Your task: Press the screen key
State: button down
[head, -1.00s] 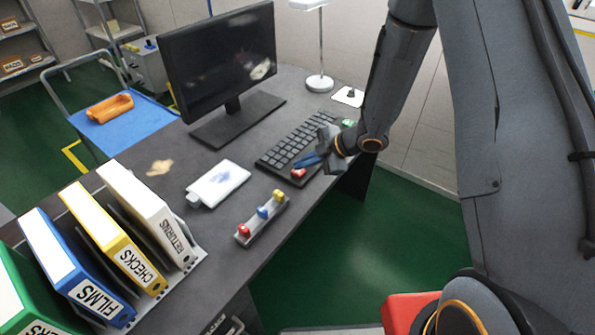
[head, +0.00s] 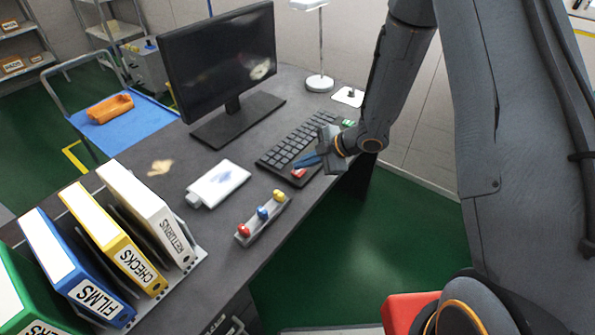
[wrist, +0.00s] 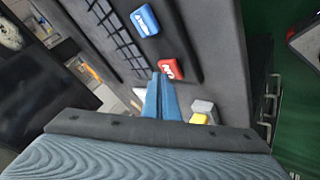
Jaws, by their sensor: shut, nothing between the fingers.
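The black keyboard (head: 287,146) lies on the desk in front of the monitor (head: 220,60), whose screen is dark. A red key (head: 299,173) sits at its near end and also shows in the wrist view (wrist: 172,69), with white lettering I cannot read surely. A blue key (wrist: 145,21) lies beyond it in the wrist view. A green key (head: 348,123) is at the far end. I cannot tell which is the screen key. My gripper (head: 306,162) is shut and empty, its blue fingertips (wrist: 159,76) just beside the red key. Contact cannot be told.
A strip with red, blue and yellow knobs (head: 262,213) stands near the desk's front edge. Binders (head: 150,215) fill the near left. A lamp (head: 320,80) stands at the back.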

aim_at(302, 172)
jog(key=shift+f, duration=0.15)
jog(key=shift+f, duration=0.3)
dwell(0.3)
jog(key=shift+r, duration=0.45)
jog(key=shift+r+p, duration=0.1)
jog(key=shift+p, duration=0.25)
notch_tip(302, 172, up, 6)
jog(key=p, duration=0.5)
dwell(0.4)
